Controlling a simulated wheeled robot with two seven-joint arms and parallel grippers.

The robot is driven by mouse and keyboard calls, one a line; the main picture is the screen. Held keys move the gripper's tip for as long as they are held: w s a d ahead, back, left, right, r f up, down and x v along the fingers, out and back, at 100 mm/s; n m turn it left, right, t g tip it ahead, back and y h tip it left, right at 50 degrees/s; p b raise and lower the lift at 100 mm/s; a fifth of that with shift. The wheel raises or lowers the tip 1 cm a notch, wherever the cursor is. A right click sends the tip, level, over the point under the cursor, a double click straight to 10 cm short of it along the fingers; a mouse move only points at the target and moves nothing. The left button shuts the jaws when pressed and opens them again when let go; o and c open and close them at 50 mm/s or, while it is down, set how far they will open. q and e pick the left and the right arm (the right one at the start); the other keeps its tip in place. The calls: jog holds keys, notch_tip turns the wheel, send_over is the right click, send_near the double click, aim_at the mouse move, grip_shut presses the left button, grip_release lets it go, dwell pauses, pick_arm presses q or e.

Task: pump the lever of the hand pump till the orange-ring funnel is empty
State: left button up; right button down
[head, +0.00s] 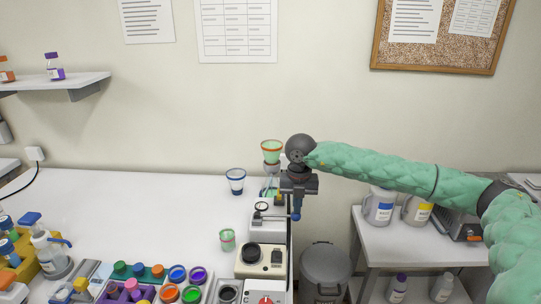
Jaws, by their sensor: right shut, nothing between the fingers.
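The orange-ring funnel (271,157) stands at the right end of the white bench, left of my right wrist. Its cup looks pale green; I cannot tell how much liquid is inside. Below it is a white unit with a round gauge (261,208), which looks like the hand pump. A lever with a blue knob (295,216) shows at its right side. My right gripper (297,200) points down, shut and empty, just above the blue knob; I cannot tell whether it touches it. The gripper and wrist partly hide the pump. My left gripper is out of view.
A blue-ring funnel (235,186) and a green cup (227,239) stand left of the pump. A cream device with a black knob (262,259) sits in front. A grey bin (325,265) and a side table (410,241) with jugs are at right. The bench's left middle is clear.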

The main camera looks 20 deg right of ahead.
notch_tip(320, 180, up, 8)
jog(key=a+p, duration=0.1)
jog(key=p, duration=0.1)
jog(key=shift+w+a+f, duration=0.25)
jog(key=shift+w+a, duration=0.15)
jog(key=shift+w, duration=0.05)
jog(key=shift+f, duration=0.25)
dwell(1.6)
jog(key=shift+f+b, duration=0.7)
jog(key=shift+f, duration=0.1)
jog(key=shift+r, duration=0.1)
jog(key=shift+s+d+f+b, duration=0.2)
jog(key=shift+d+f+b, duration=0.2)
jog(key=shift+f+b, duration=0.25)
jog(key=shift+f, duration=0.1)
